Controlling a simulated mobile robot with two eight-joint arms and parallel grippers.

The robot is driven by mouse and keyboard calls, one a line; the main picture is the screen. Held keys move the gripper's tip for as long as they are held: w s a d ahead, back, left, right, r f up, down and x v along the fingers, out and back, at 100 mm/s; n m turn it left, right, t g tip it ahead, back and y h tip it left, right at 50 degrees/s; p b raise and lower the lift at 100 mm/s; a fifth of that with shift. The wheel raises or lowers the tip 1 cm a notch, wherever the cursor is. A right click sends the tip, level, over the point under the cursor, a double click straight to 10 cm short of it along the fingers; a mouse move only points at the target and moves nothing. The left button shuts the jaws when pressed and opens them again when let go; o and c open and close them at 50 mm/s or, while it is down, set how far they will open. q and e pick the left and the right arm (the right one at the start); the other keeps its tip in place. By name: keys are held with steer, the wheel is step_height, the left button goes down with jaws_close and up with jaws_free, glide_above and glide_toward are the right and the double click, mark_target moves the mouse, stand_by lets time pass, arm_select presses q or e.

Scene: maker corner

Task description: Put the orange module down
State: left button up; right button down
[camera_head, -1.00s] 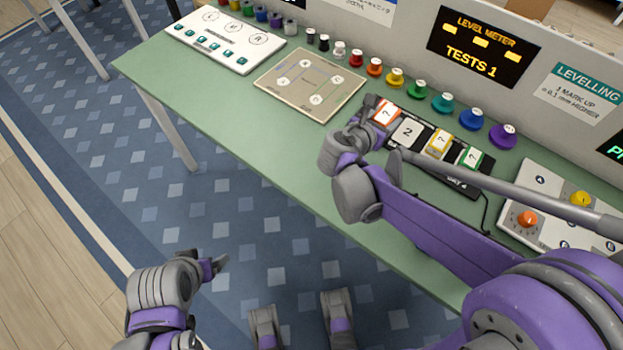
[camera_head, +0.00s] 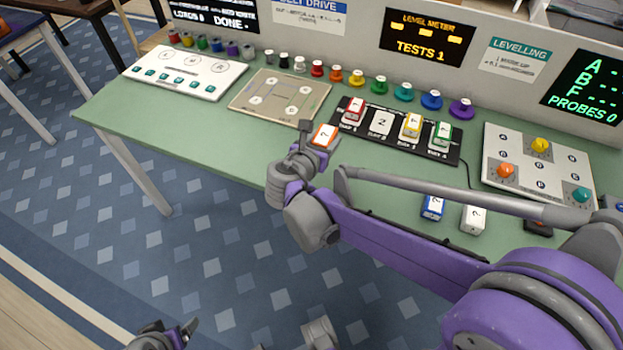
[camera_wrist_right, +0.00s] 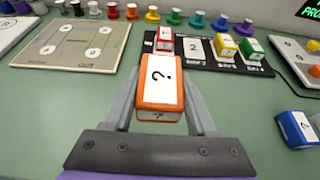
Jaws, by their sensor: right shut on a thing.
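The orange module (camera_head: 323,135), a block with a white "?" top, is between the fingers of my right gripper (camera_head: 308,140). In the right wrist view the orange module (camera_wrist_right: 161,85) sits between both fingers of the right gripper (camera_wrist_right: 162,105), in front of the black dock strip. I cannot tell whether its underside touches the green table. The black dock (camera_head: 372,145) holds a red module (camera_head: 353,108), a yellow module (camera_head: 412,124) and a green module (camera_head: 441,134); its slot marked 2 (camera_head: 381,123) is empty. My left gripper (camera_head: 188,329) is low at the bottom edge, off the table.
A beige board (camera_head: 240,104) lies left of the dock, and a white panel with knobs (camera_head: 565,150) lies right. A blue module (camera_head: 432,207) and a white module (camera_head: 473,219) stand near the front. Coloured knobs line the back. Green table (camera_head: 230,140) is bare left of my gripper.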

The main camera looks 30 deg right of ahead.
steer(key=shift+a, duration=0.2)
steer(key=shift+s+f, duration=0.1)
steer(key=shift+f, duration=0.3)
step_height(320, 180, down, 6)
steer(key=shift+r+b, duration=0.25)
steer(key=shift+b, duration=0.75)
steer(key=shift+f+b, duration=0.65)
steer(key=shift+f, duration=1.35)
steer(key=shift+r, duration=0.1)
steer(key=shift+f, duration=0.25)
steer(key=shift+c, duration=1)
jaws_free()
